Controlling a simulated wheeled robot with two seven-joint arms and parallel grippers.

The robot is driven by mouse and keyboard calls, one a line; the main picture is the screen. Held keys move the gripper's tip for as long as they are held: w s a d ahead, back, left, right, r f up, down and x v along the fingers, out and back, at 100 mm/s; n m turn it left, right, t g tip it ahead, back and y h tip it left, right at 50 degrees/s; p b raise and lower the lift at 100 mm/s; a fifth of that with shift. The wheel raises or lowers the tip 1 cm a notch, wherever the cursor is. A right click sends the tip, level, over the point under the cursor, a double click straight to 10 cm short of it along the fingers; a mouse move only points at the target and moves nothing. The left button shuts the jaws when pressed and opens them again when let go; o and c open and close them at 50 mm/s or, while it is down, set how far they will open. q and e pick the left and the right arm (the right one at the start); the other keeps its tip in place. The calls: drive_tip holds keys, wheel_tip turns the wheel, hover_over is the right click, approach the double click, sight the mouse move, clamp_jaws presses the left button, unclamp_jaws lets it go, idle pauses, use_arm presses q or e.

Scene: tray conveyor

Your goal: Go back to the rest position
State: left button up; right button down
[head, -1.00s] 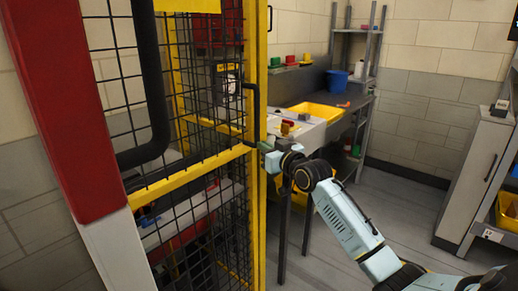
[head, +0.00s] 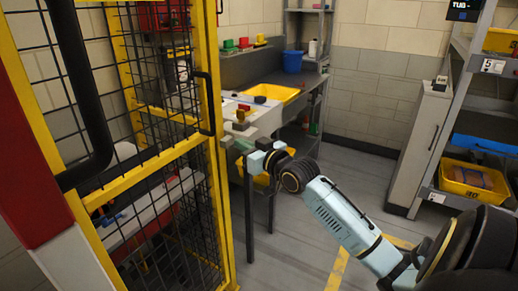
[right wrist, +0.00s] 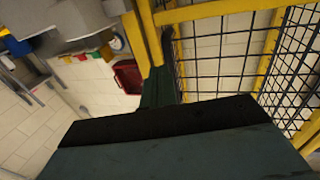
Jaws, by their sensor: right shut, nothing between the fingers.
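My right arm comes in from the lower right of the head view. Its gripper (head: 238,149) is level and points left, close beside the yellow post of the mesh fence. Whether it touches the post I cannot tell. The gripper is shut and holds nothing. In the right wrist view the dark green gripper fingers (right wrist: 158,92) fill the lower middle, with the fence beyond them. My left gripper is in neither view.
The yellow fence with black mesh (head: 215,190) stands at left. Behind the gripper is a grey bench with a yellow bin (head: 272,93) and a blue bucket (head: 292,62). A shelf rack holds a yellow crate (head: 470,186) at right. Floor between is clear.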

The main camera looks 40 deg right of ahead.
drive_tip(key=shift+s+d+r, duration=0.1)
drive_tip(key=shift+s, duration=1.2)
drive_tip(key=shift+s+d, duration=0.1)
drive_tip(key=shift+s, duration=1.2)
wheel_tip(320, 180, down, 19)
drive_tip(key=s+d+m+g+h, duration=0.1)
drive_tip(key=d+m+g+h, duration=0.1)
drive_tip(key=g, duration=0.2)
drive_tip(key=s+a+f+g, duration=0.2)
drive_tip(key=s+f, duration=0.3)
drive_tip(key=f, duration=0.6)
drive_tip(key=s+a+f+g, duration=0.25)
drive_tip(key=s+f, duration=0.25)
drive_tip(key=f, duration=0.7)
drive_tip(key=s+a+f+n+g, duration=0.1)
drive_tip(key=s+a+f+g, duration=0.1)
drive_tip(key=s+a+f, duration=0.2)
drive_tip(key=s+a+f+n+g+y, duration=0.1)
drive_tip(key=s+a+f, duration=0.4)
drive_tip(key=s+f, duration=0.5)
drive_tip(key=s+a+f+n+g, duration=0.2)
drive_tip(key=s+a+f+g, duration=0.3)
drive_tip(key=s, duration=1.4)
drive_tip(key=shift+s+a+f+n+y, duration=0.2)
drive_tip(key=shift+s+f+n+y, duration=0.15)
drive_tip(key=shift+f, duration=0.55)
